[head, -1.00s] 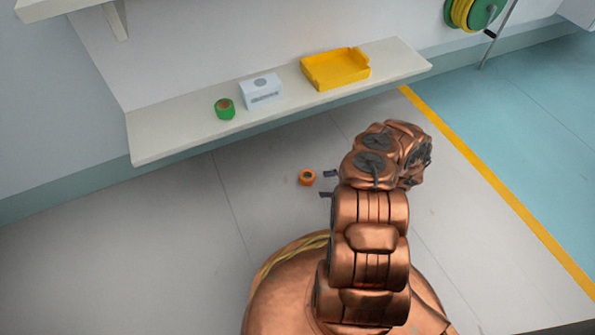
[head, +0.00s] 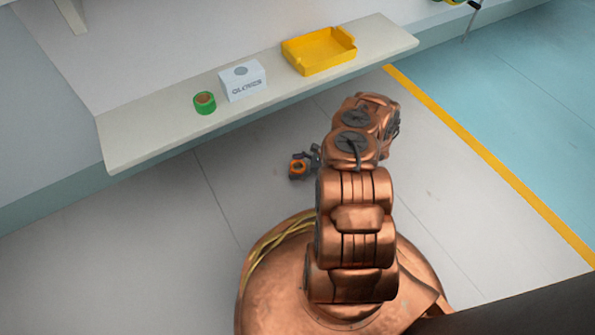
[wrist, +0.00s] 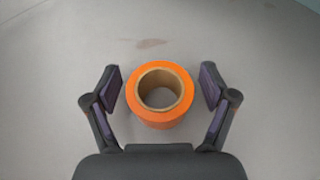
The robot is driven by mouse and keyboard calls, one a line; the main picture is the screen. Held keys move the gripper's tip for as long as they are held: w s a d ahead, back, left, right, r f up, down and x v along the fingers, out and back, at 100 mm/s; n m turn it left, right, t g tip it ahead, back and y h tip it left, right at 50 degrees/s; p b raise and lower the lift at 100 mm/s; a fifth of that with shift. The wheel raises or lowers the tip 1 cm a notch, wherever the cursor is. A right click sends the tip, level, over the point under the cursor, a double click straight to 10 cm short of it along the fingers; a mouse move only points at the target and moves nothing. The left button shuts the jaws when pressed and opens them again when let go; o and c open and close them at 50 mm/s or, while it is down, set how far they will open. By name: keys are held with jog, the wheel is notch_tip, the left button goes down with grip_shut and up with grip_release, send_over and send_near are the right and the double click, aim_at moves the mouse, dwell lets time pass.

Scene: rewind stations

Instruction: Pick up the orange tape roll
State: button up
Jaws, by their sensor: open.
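The orange tape roll (wrist: 160,119) lies flat on the grey floor, its brown core hole facing up at the wrist camera. My gripper (wrist: 162,88) is open, with one dark finger on each side of the roll and a small gap on both sides. The roll looks centred between the fingers. In the head view the roll (head: 298,167) shows in part beside my gripper (head: 299,166), left of my copper arm.
A pale shelf (head: 150,140) along the wall holds a green tape roll (head: 204,102), a white gloves box (head: 242,80) and a yellow tray (head: 319,65). A yellow floor line (head: 490,165) runs at right. The floor around the orange roll is clear.

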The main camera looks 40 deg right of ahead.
jog(key=shift+x, duration=0.8)
jog(key=c, duration=1.3)
